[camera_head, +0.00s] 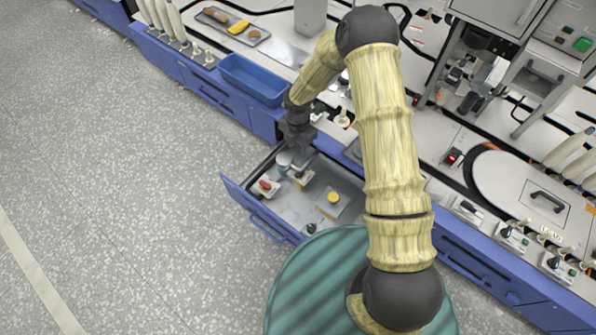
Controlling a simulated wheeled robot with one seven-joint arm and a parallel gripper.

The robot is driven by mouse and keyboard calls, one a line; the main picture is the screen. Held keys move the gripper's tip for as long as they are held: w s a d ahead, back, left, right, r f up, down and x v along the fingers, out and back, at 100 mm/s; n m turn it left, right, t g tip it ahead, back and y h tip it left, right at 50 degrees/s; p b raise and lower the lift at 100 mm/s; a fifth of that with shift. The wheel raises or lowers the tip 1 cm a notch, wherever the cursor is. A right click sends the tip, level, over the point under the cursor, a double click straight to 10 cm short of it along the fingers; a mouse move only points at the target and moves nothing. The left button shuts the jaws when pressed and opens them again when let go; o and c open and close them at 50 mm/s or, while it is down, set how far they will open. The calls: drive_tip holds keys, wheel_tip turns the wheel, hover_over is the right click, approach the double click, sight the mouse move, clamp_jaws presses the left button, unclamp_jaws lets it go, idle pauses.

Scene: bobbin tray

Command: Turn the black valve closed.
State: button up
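I cannot clearly make out which thing is the black valve. Small black knobs (506,232) sit on the panels along the counter's front edge at the right. A small dark upright thing (311,228) stands near the front of the open drawer (290,212); its kind is too small to tell.
The drawer also holds a grey plate (325,209) with a yellow round piece (333,198), and a small block with a red top (266,186). A blue bin (251,80) and a tray of food-like items (233,27) are at the upper left. The speckled floor (110,170) is clear.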

sight(298, 174)
wheel_tip(298, 174, down, 18)
drive_tip(key=b, duration=0.7)
drive_tip(key=shift+r+b, duration=0.25)
drive_tip(key=shift+b, duration=0.15)
clamp_jaws()
